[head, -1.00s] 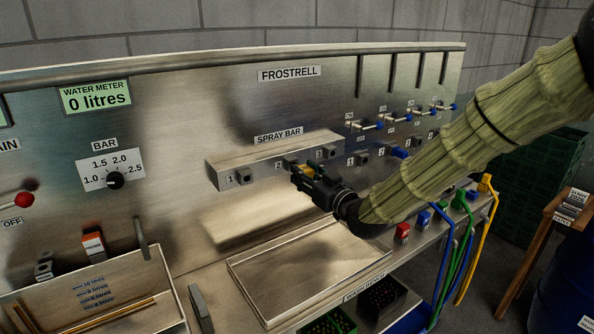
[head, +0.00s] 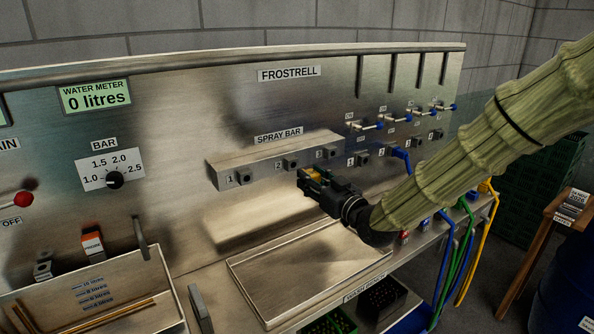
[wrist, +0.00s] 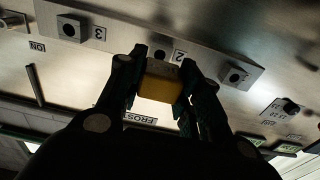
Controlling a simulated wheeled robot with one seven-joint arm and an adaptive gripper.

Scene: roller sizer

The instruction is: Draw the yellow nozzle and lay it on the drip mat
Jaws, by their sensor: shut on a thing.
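My gripper (head: 312,178) is shut on the yellow nozzle (wrist: 160,86), which sits between the two fingertips in the wrist view. In the head view the gripper hangs in front of the spray bar (head: 215,172), a little below and right of socket 2 (head: 290,165). The nozzle is clear of the bar, and socket 2 shows its dark opening. Only a little yellow of the nozzle shows in the head view. A shallow metal tray (head: 240,277) lies on the bench below the gripper. I cannot tell a separate drip mat.
Sockets 1 (head: 245,178) and 3 (head: 330,153) on the bar look empty. A steel bin (head: 165,280) with brass rods stands at left. Colored hoses (head: 467,255) hang at right. The tray looks bare.

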